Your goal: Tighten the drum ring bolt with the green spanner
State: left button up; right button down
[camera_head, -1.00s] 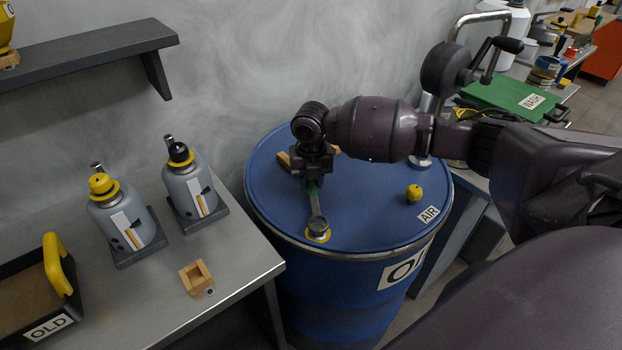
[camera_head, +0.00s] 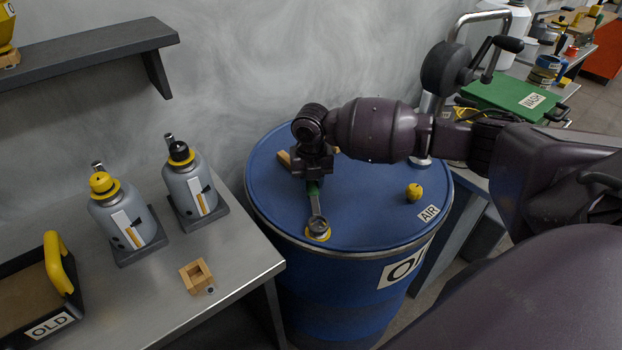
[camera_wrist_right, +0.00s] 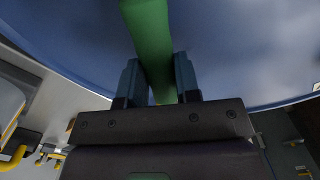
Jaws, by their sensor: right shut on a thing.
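The blue drum (camera_head: 375,215) stands right of the bench. The bolt (camera_head: 319,226) sits in a yellow ring (camera_head: 318,236) near the front edge of its lid. My right gripper (camera_head: 313,182) is above the lid, behind the bolt, shut on the green spanner (camera_head: 315,198). The spanner's grey head is at the bolt and appears to be around it; I cannot tell how fully it is seated. In the right wrist view the green handle (camera_wrist_right: 150,45) runs between the two fingers (camera_wrist_right: 157,82). My left gripper is not in view.
A yellow knob (camera_head: 414,192) stands on the lid at the right. Wooden pieces (camera_head: 284,159) lie behind my gripper. The bench (camera_head: 235,245) at left holds two grey bottles (camera_head: 128,225) (camera_head: 193,185), a small wooden box (camera_head: 196,276) and a yellow-handled tray (camera_head: 35,305).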

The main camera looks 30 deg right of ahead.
pick_arm(q)
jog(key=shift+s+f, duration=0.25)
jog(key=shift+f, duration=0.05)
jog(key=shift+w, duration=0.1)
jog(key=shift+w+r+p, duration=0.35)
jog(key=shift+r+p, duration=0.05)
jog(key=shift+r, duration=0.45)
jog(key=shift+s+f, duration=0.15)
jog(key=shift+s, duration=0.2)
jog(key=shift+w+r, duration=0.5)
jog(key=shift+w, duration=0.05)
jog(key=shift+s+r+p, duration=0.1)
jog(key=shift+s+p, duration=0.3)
jog(key=shift+p, duration=0.05)
dwell(0.4)
